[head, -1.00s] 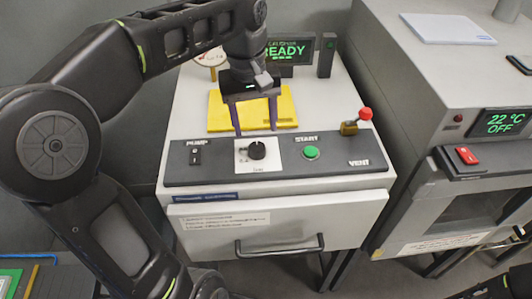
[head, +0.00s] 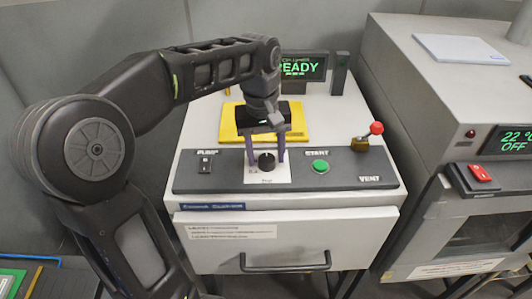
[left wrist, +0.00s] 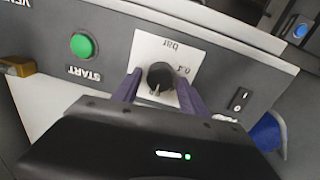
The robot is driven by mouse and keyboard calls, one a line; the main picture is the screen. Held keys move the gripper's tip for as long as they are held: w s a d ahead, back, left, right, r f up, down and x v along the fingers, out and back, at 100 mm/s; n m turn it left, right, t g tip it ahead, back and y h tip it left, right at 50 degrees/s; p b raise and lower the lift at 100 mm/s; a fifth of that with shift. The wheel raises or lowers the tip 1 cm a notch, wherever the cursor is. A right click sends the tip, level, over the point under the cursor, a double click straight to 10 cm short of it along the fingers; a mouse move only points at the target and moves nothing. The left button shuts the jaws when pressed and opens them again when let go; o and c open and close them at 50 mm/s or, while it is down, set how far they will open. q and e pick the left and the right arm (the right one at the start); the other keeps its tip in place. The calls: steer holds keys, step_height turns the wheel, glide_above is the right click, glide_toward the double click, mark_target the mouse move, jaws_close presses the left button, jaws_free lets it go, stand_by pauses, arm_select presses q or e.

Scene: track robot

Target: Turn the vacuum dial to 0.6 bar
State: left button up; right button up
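The vacuum dial (head: 267,161) is a round black knob on a white scale plate (head: 268,178) in the dark control strip. In the left wrist view the dial (left wrist: 161,76) shows a pale pointer mark, and the plate (left wrist: 178,47) reads "bar"; the other figures are too small to read surely. My left gripper (head: 267,158) reaches down over the dial with its purple fingers apart, one on each side of the knob. In the left wrist view the fingers (left wrist: 158,88) flank the knob with small gaps. My right gripper is not in view.
A yellow pad (head: 229,125) lies behind. The display (head: 304,68) reads READY. A grey oven-like unit (head: 440,120) stands right.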

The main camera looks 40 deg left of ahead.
arm_select(q)
jaws_close()
stand_by(0.3)
steer(key=shift+n, duration=0.4)
steer(key=n+b, duration=0.1)
steer(key=n, duration=0.4)
steer(key=shift+s, duration=0.1)
steer(key=n+b, duration=0.1)
steer(key=n, duration=0.5)
steer(key=shift+y+b, duration=0.3)
steer(key=shift+s, duration=0.1)
steer(key=shift+o, duration=1.2)
jaws_free()
